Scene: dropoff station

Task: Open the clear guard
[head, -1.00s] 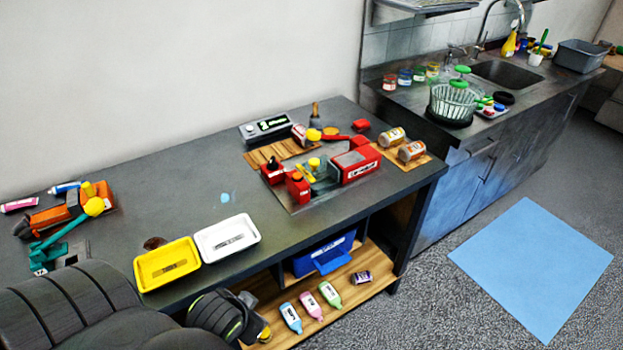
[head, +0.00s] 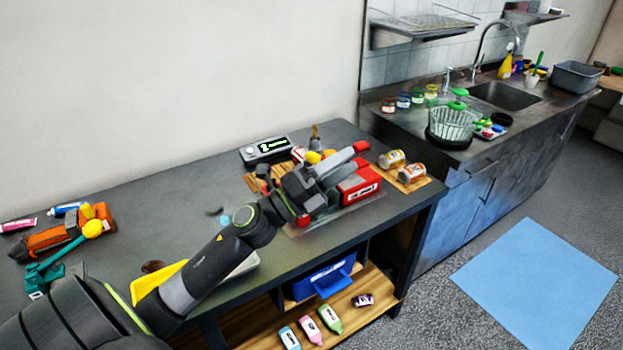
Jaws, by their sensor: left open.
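The red machine (head: 362,187) stands on a grey base plate (head: 345,216) near the right end of the dark table. My left gripper (head: 332,181) is open above the left part of this machine, with its fingers reaching toward the red block. It hides most of the machine's middle and left side. I cannot make out the clear guard behind the gripper, nor whether the fingers touch anything. My right gripper is not in view.
A display box (head: 264,150) stands behind the machine. Two jars (head: 391,160) lie on a wooden board at its right. My left arm partly covers a yellow tray (head: 158,281). The table's back middle is clear.

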